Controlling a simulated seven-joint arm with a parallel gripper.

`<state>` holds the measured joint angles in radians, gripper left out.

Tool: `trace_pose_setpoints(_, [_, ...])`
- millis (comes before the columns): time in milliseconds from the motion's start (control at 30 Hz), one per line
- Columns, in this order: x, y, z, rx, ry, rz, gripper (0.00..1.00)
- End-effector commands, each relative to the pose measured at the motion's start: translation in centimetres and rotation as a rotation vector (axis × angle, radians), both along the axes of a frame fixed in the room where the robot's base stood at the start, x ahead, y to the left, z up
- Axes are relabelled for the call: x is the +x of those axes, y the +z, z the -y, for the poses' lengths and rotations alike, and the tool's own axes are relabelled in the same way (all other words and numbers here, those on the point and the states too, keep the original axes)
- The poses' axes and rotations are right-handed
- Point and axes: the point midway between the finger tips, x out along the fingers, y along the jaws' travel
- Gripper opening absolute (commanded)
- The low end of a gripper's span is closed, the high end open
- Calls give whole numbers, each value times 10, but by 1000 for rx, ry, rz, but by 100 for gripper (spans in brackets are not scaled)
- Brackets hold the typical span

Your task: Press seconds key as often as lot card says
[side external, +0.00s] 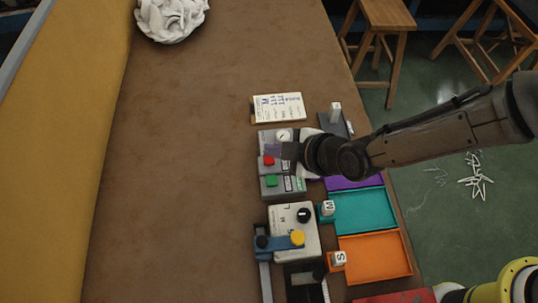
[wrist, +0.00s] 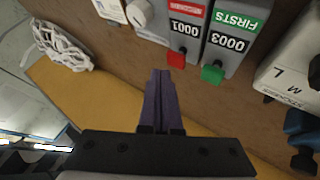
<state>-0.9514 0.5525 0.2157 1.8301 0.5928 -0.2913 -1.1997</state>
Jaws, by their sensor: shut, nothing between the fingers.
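The seconds counter, with a red label and a display that looks like 0001, shows in the wrist view (wrist: 186,27). Its red key (wrist: 176,59) sticks out at the near end; it also shows in the side view (side external: 268,160). My gripper (wrist: 160,76) is shut and empty, its fingertips just short of the red key in the wrist view. In the side view my gripper (side external: 274,150) is beside and seemingly above that key; I cannot tell if they touch. The lot card (side external: 278,107) lies behind the counters with an M and marks too small to read.
The firsts counter (wrist: 233,33) reads 0003 and has a green key (wrist: 212,74) right beside the red one. A grey box with a black knob (side external: 303,215) and a yellow button (side external: 297,237) stands nearer. Teal (side external: 362,211) and orange (side external: 375,256) trays lie right.

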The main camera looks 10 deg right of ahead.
Motion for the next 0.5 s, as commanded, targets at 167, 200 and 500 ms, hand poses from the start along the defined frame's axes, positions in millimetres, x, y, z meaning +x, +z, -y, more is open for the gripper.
trace_pose_setpoints(167, [0,-5,0,0,-1,-2,0])
trace_pose_setpoints(200, [0,-6,0,-1,0,-1,0])
trace_pose_setpoints(500, [0,-9,0,0,0,0,0])
